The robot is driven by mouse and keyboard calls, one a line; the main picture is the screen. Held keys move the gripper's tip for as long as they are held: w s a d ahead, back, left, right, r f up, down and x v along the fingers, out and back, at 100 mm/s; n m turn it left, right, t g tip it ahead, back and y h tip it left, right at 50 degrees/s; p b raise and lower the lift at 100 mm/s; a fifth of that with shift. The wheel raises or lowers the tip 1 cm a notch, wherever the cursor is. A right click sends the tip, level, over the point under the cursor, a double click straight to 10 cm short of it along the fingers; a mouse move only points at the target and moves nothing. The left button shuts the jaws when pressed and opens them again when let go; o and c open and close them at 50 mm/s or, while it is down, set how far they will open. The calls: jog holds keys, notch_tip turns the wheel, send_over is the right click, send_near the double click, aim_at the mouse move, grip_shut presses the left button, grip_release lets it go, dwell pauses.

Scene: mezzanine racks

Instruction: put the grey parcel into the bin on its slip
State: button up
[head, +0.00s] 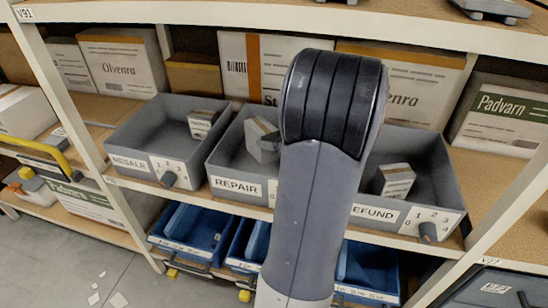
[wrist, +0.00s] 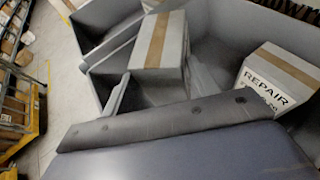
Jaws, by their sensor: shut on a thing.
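My gripper (wrist: 152,82) is shut on a grey parcel (wrist: 172,58) with a tan tape strip across its top. In the head view this parcel (head: 258,133) shows at the left of my arm, within the outline of the grey REPAIR bin (head: 236,187). I cannot tell whether it touches the bin floor. No slip on it is readable. My arm covers much of this bin. The RESALE bin (head: 135,164) is to the left and the REFUND bin (head: 376,214) to the right. Another taped parcel (wrist: 282,75) at the wrist view's right has a slip reading REPAIR.
A small parcel (head: 202,123) sits in the RESALE bin and another (head: 395,180) in the REFUND bin. Larger cartons (head: 122,62) stand behind. Blue bins (head: 195,230) are on the shelf below. A rack upright (head: 62,85) stands at left; floor is open at lower left.

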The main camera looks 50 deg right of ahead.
notch_tip(320, 180, down, 5)
jog(key=shift+b, duration=0.3)
jog(key=shift+f, duration=0.1)
jog(key=shift+f+b, duration=0.55)
jog(key=shift+b, duration=0.05)
jog(key=o, duration=1.2)
jog(key=p, duration=0.1)
send_near(271, 155)
notch_tip(271, 155, up, 2)
jog(key=s, duration=0.3)
jog(key=shift+r, duration=0.15)
